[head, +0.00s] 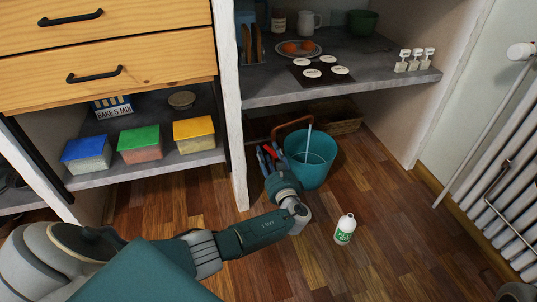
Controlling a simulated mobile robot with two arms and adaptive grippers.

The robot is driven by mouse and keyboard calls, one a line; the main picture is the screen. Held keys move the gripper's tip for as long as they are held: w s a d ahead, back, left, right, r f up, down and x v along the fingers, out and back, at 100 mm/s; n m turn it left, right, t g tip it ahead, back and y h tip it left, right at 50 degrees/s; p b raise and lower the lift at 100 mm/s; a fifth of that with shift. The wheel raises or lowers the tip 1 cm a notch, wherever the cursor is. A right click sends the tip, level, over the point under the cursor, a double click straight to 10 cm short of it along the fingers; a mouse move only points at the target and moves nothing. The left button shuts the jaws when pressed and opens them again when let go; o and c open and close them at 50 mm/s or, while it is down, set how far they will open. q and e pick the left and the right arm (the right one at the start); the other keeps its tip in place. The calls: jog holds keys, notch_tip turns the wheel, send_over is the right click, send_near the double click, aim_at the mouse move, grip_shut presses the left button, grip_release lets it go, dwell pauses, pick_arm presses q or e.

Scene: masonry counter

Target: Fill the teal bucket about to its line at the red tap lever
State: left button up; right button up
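The teal bucket (319,176) stands upright on the wooden floor under the grey counter. A thin pale stream (309,137) comes down into it from a reddish-brown curved pipe (290,123). Pale water seems to show inside, but its level against any line cannot be made out. My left gripper (269,154) is just left of the bucket, with its fingers spread. A small red part (267,151), which looks like the tap lever, shows between the fingers; whether they touch it is unclear. My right gripper is not in view.
A white bottle with a green label (345,229) stands on the floor in front of the bucket. A wicker basket (338,117) is behind it. A white divider (232,120) stands left of my gripper, and a radiator (505,170) is at right. Floor between bottle and radiator is clear.

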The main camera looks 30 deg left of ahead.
pick_arm(q)
jog(key=v, duration=1.2)
dwell(5.5)
